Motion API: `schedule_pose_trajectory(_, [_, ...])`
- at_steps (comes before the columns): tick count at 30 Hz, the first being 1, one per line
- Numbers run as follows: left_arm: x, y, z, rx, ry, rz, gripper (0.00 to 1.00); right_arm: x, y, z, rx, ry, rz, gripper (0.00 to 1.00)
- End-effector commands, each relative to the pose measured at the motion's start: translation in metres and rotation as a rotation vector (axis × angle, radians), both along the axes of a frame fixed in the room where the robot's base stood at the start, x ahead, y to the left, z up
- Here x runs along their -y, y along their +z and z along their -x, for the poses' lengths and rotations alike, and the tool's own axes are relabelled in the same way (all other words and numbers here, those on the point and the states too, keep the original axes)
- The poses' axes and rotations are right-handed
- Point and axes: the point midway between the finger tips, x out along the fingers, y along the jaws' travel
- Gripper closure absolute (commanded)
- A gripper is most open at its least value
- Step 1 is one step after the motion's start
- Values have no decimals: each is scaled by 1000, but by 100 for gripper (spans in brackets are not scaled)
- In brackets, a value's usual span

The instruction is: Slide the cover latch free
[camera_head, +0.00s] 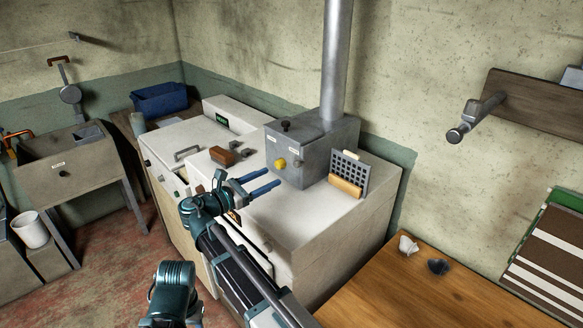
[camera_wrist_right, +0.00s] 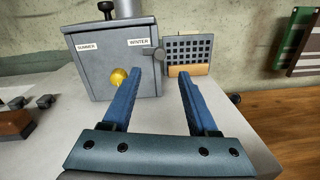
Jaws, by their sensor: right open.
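A grey metal box (camera_head: 311,146) stands on the pale bench cabinet, with a pipe rising from its top. In the right wrist view the box front (camera_wrist_right: 95,62) has SUMMER and WINTER labels and a yellow knob (camera_wrist_right: 118,77). A small grey latch-like piece (camera_wrist_right: 155,52) sits at its right front edge; it looks small in the head view (camera_head: 298,163). My right gripper (camera_head: 268,180) is open and empty, its blue fingers pointing at the box from a short distance. In the wrist view the latch-like piece shows between the fingers (camera_wrist_right: 160,80).
A dark grid panel (camera_head: 350,171) with a tan block (camera_head: 345,186) stands right of the box. A reddish-brown block (camera_head: 222,156) lies to its left. A wooden table (camera_head: 430,295) is at the lower right. The bench top before the box is mostly clear.

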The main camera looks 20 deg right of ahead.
Motion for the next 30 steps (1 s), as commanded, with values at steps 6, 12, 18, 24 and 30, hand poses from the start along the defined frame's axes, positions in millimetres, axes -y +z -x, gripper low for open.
schedule_pose_trajectory(6, [0, 0, 0, 0, 0, 0, 50, 45, 0, -13, 0, -3, 0, 41])
schedule_pose_trajectory(12, [0, 0, 0, 0, 0, 0, 50, 73, 0, -22, 0, -1, 0, 41])
schedule_pose_trajectory(18, [0, 0, 0, 0, 0, 0, 50, 88, 0, -27, 0, 0, 0, 41])
schedule_pose_trajectory(24, [0, 0, 0, 0, 0, 0, 50, 91, 0, -28, 0, 1, -1, 41])
schedule_pose_trajectory(30, [0, 0, 0, 0, 0, 0, 50, 91, 0, -28, 0, 1, 0, 48])
